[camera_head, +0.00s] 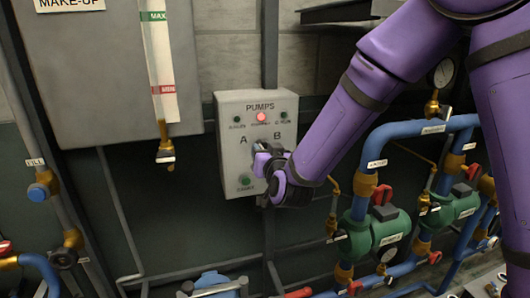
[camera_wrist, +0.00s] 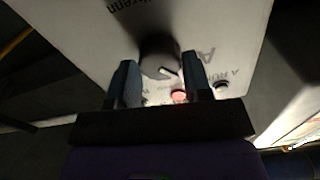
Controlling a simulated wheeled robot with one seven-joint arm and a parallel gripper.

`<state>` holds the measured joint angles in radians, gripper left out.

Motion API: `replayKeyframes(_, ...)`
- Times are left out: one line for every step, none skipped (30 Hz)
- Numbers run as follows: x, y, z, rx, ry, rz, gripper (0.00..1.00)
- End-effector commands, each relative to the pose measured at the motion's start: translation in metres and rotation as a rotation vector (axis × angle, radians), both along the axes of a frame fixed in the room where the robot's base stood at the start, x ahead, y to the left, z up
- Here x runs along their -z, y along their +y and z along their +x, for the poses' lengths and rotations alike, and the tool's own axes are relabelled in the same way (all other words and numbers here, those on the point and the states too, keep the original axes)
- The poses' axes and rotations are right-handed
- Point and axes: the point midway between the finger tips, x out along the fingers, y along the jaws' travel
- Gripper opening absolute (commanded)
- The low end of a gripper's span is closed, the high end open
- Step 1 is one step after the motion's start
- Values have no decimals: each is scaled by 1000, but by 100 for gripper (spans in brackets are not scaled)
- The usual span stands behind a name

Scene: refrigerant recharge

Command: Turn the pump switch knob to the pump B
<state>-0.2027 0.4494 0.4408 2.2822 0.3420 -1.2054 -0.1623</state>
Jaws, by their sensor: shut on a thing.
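The grey pump switch box (camera_head: 228,155) hangs on the wall, marked PUMPS, with A on the left and B on the right. My gripper (camera_head: 266,158) is at the box front, just below these letters, and hides the knob in the head view. In the wrist view the dark round knob (camera_wrist: 158,50) is between the two fingers of my gripper (camera_wrist: 159,64), which are shut on it. The letter A shows upside down to the right of the knob; the B is not visible there.
Blue pipes (camera_head: 362,185) with green pumps (camera_head: 375,232) stand right, under my arm. A grey tank (camera_head: 95,70) is left.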

Motion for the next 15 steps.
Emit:
replayKeyframes(0, 0, 0, 0, 15, 51, 17)
replayKeyframes(0, 0, 0, 0, 24, 84, 17)
replayKeyframes(0, 0, 0, 0, 36, 124, 17)
replayKeyframes(0, 0, 0, 0, 43, 150, 17)
replayKeyframes(0, 0, 0, 0, 49, 172, 17)
replayKeyframes(0, 0, 0, 0, 56, 195, 17)
replayKeyframes(0, 0, 0, 0, 60, 209, 17)
replayKeyframes(0, 0, 0, 0, 62, 217, 17)
replayKeyframes(0, 0, 0, 0, 64, 224, 17)
replayKeyframes(0, 0, 0, 0, 65, 227, 17)
replayKeyframes(0, 0, 0, 0, 65, 227, 17)
replayKeyframes(0, 0, 0, 0, 65, 227, 17)
replayKeyframes(0, 0, 0, 0, 65, 226, 17)
replayKeyframes(0, 0, 0, 0, 65, 226, 17)
replayKeyframes(0, 0, 0, 0, 64, 225, 17)
